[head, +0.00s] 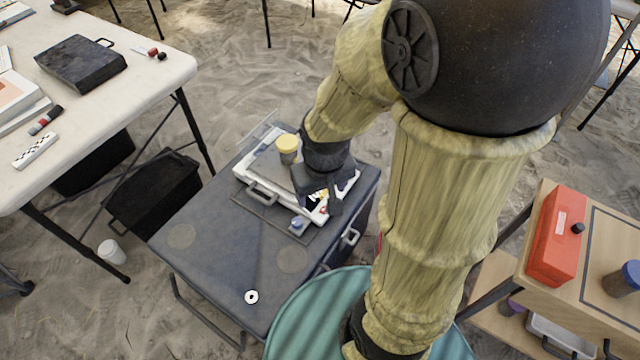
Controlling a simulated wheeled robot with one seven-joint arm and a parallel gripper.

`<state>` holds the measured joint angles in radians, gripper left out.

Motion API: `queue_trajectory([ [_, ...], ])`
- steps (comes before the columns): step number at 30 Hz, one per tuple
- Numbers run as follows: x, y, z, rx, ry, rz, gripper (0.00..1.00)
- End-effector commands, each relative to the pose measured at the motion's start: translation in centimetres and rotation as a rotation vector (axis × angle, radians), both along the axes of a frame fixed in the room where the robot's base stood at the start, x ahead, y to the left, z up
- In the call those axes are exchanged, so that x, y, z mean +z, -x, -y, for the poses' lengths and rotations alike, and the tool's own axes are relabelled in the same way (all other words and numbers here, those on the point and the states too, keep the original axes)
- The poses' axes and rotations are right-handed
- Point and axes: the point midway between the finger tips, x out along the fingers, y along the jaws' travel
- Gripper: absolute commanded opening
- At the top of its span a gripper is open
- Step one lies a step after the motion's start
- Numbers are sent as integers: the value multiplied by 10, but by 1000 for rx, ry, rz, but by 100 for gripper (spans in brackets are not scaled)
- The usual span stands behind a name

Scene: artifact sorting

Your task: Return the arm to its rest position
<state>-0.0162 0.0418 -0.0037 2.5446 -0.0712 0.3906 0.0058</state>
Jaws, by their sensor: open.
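My arm, in pale yellow ribbed sleeves with dark joints, reaches down from the upper right in the head view. My gripper (320,203) is dark and points down over the right part of a light tray (243,172) with a metal handle. The tray lies on a dark blue-grey case (205,268). The jaws are open. A small patch of yellow and white shows by the fingers; I cannot tell whether they touch it. The wrist hides part of the tray.
A yellow-lidded jar (287,149) stands on the tray, left of my wrist. A small blue-topped item (297,226) and a white ring (251,297) are nearby. A white table (150,80) stands left; a wooden unit with a red box (556,240) stands right. Sand lies between.

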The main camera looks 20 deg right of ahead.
Motion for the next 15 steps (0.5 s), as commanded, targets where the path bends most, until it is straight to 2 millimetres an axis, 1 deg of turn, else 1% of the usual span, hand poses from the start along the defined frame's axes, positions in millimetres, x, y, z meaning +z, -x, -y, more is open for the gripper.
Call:
queue_trajectory([
  [1,6,-2,0,-34,-20,38,70],
  [3,9,-3,-2,-62,-36,64,70],
  [12,11,-3,-2,-68,-40,69,70],
  [15,17,-3,-2,-67,-39,68,70],
])
